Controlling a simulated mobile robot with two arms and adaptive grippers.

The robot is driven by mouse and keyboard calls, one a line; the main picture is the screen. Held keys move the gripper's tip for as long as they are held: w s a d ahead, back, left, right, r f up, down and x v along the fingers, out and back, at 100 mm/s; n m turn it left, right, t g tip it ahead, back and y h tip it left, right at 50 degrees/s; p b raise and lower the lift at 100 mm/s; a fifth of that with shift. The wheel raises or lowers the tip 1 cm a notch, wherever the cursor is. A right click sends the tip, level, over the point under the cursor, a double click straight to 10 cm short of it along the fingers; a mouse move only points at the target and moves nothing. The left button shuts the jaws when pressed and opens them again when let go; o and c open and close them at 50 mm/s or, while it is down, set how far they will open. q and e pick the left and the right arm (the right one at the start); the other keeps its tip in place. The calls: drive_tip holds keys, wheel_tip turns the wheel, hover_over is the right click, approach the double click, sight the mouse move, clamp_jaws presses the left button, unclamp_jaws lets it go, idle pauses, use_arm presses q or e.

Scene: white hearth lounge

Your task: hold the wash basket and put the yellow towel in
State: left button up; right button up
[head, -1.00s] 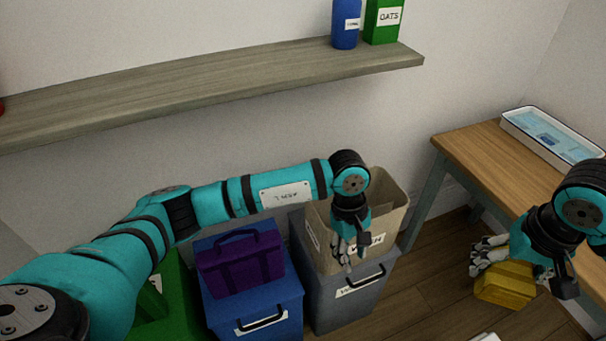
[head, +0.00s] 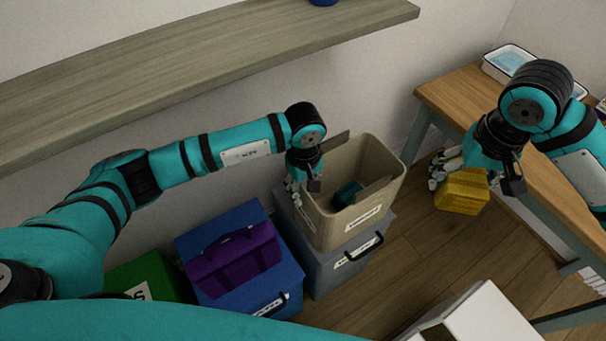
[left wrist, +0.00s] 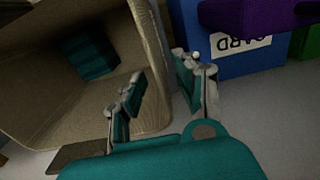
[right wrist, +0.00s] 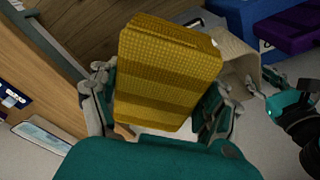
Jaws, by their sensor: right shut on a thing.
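The beige wash basket (head: 335,232) stands upright on a grey lidded bin, with a dark teal item (head: 348,193) inside. My left gripper (head: 303,187) is at its left rim. In the left wrist view its fingers (left wrist: 158,78) are apart on either side of the basket wall (left wrist: 155,70), one inside and one outside. My right gripper (head: 475,178) is shut on the folded yellow towel (head: 460,192), to the right of the basket and apart from it. The right wrist view shows the towel (right wrist: 165,75) between both fingers.
A blue bin (head: 235,305) with a purple bag (head: 235,257) on it and a green bin (head: 145,275) stand left of the basket. A wooden table (head: 455,85) with a tray (head: 508,58) is at right. A shelf (head: 200,60) runs above. A white box (head: 480,315) is at the bottom.

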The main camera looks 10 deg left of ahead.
sight(304, 201)
use_arm(q)
drive_tip(key=shift+f, duration=3.2)
use_arm(e)
drive_tip(key=shift+r, duration=0.15)
use_arm(q)
clamp_jaws()
use_arm(e)
drive_tip(key=shift+w, duration=0.1)
drive_tip(key=w+a+f+n+y, duration=0.1)
drive_tip(key=w+a+f+n, duration=0.35)
drive_tip(key=w+a, duration=0.3)
drive_tip(key=w+a+f+n, duration=0.3)
drive_tip(key=w+a+n, duration=0.2)
drive_tip(key=w+a, duration=0.25)
wheel_tip(304, 201, down, 7)
drive_tip(key=shift+s+r, duration=0.15)
